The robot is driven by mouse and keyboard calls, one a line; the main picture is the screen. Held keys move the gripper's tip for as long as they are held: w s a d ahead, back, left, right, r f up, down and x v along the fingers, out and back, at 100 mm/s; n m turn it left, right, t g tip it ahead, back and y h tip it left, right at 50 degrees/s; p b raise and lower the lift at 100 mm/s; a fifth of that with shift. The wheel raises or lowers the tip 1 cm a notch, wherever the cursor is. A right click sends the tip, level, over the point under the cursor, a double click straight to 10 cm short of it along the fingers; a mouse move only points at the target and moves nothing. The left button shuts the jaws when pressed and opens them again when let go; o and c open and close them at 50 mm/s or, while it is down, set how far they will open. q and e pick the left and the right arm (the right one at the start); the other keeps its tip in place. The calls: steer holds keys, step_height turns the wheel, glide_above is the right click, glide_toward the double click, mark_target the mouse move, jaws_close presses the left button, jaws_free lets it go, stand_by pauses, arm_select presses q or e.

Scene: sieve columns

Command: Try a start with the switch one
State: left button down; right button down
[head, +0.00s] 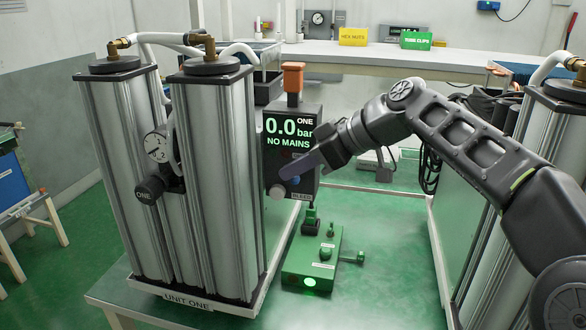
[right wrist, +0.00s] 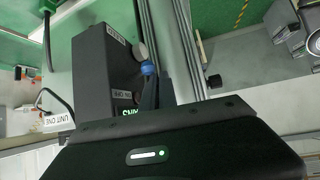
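Unit one's dark control box (head: 305,128) reads "0.0 bar", "ONE" and "NO MAINS" in green. In the right wrist view the fingertips (right wrist: 149,82) reach close to the blue knob (right wrist: 147,68); contact is unclear. Nothing shows held between them. The fingers partly cover the box's lower front. My left gripper is not in view.
Two silver columns (head: 217,180) with a gauge (head: 158,146) stand left of the box. A green box (head: 313,255) with a lit lamp sits below. Another column (head: 540,140) stands at the right. A workbench (head: 370,58) is behind.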

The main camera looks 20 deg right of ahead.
steer(key=shift+s+d, duration=0.1)
steer(key=v, duration=0.7)
steer(key=shift+s+r, duration=0.15)
steer(key=shift+r, duration=0.15)
steer(key=shift+d, duration=0.1)
